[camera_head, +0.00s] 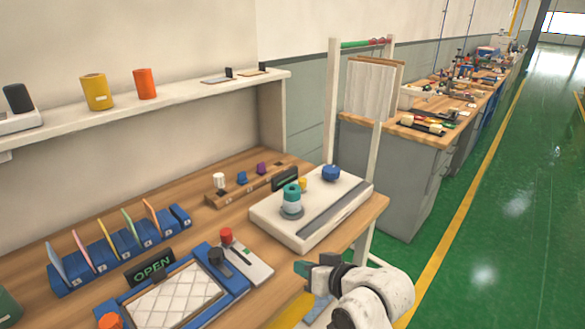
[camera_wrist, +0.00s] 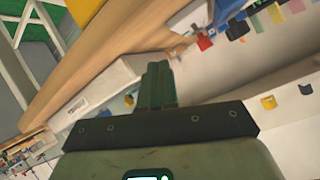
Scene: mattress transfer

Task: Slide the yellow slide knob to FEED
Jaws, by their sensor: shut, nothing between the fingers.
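A small yellow knob (camera_head: 302,184) stands on the white panel box (camera_head: 290,232) at the right end of the wooden bench, partly behind a teal knob (camera_head: 291,194). I cannot read any FEED mark. A blue knob (camera_head: 331,173) and a long grey strip (camera_head: 335,207) are also on the box. My gripper (camera_head: 302,268) is shut and empty, in front of the box and apart from the yellow knob in the picture. In the wrist view its green fingers (camera_wrist: 159,82) are together, and a small yellow thing (camera_wrist: 129,100), probably the knob, shows beside the box's edge (camera_wrist: 88,98).
A plate with a red knob (camera_head: 226,236) and a blue-framed tray (camera_head: 236,284) with an OPEN sign (camera_head: 150,267) lie left of my gripper. A dark display (camera_head: 285,180) stands behind the box. A white upright post (camera_head: 333,105) rises behind it. Green floor is free at right.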

